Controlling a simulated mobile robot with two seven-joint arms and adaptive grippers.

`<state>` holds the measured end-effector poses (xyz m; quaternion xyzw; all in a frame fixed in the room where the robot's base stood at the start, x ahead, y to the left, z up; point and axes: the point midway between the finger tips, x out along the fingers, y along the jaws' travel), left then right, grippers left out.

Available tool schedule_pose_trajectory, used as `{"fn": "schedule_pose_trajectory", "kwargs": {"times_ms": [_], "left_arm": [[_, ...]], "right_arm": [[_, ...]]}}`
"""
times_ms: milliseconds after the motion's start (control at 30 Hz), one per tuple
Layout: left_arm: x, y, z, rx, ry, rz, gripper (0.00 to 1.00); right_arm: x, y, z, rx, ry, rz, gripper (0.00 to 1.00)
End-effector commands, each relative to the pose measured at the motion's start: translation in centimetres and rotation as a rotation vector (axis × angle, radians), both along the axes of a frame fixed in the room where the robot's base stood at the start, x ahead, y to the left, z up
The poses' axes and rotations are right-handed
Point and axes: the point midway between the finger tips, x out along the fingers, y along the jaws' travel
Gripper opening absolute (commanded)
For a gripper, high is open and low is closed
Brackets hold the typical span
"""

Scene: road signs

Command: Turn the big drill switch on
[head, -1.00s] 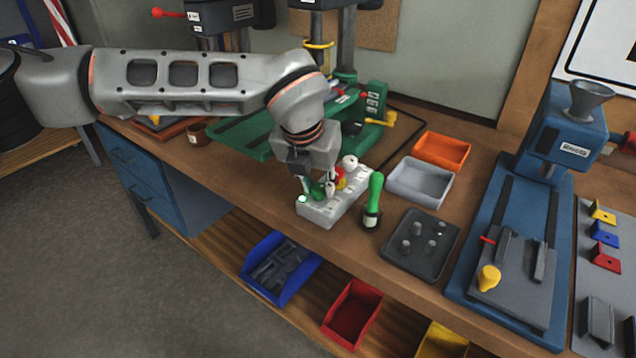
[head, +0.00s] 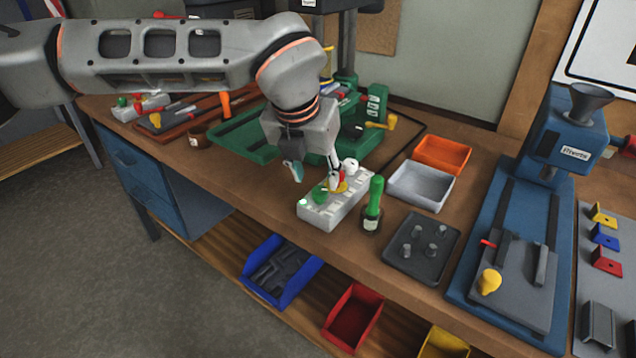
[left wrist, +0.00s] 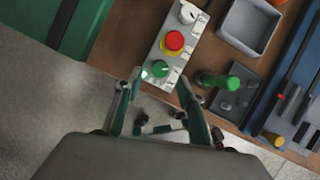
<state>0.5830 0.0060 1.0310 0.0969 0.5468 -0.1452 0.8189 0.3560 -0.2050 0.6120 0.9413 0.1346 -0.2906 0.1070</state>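A light grey control box (head: 322,212) stands on the workbench near its front edge. It carries a green knob (head: 319,196), a red button on a yellow base (head: 338,184) and a white knob (head: 350,166). A small green lamp (head: 303,203) glows at its near end. The box (left wrist: 170,52) and its green knob (left wrist: 160,69) also show in the left wrist view. My left gripper (head: 314,172) is open and empty, above the box, its fingers spread and apart from the green knob. One finger partly hides the red button in the head view. My right gripper is out of view.
Beyond are a grey bin (head: 420,186), an orange bin (head: 443,153) and a dark tray (head: 421,244). The green drill base (head: 235,135) lies behind. A second control box (head: 141,107) stands far left.

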Motion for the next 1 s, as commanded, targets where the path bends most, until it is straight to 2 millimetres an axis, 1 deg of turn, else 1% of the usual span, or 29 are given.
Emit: {"fn": "schedule_pose_trajectory", "kwargs": {"times_ms": [33,200,300,400,567,833,867,933,967,1000], "left_arm": [[-0.4,0.1,1.2,-0.001,-0.004,-0.001,0.39],[-1.5,0.6,4.0,-0.001,-0.003,0.001,0.39],[-2.0,0.7,5.2,-0.001,-0.002,0.0,0.39],[-2.3,0.8,5.9,0.0,0.0,0.0,0.39],[-2.5,0.9,6.3,0.0,0.0,0.0,0.39],[-2.6,0.8,6.2,-0.003,0.003,-0.004,0.39],[-2.7,0.6,6.1,-0.007,0.008,-0.01,0.39],[-3.4,-0.5,5.3,-0.031,0.029,-0.044,0.39],[-4.0,-1.2,4.8,-0.049,0.045,-0.069,0.39],[-4.9,-2.4,4.1,-0.08,0.07,-0.11,0.39]], "right_arm": [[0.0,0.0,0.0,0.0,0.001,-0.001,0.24],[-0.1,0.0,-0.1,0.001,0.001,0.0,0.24],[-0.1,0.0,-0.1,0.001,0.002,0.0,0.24],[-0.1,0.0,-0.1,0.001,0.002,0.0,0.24],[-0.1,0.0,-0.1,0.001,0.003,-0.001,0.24],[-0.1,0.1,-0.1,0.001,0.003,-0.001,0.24],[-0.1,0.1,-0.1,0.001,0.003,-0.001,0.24],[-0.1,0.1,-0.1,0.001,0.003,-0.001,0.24],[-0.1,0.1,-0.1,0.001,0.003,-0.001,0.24],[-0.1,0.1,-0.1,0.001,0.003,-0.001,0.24]]}}
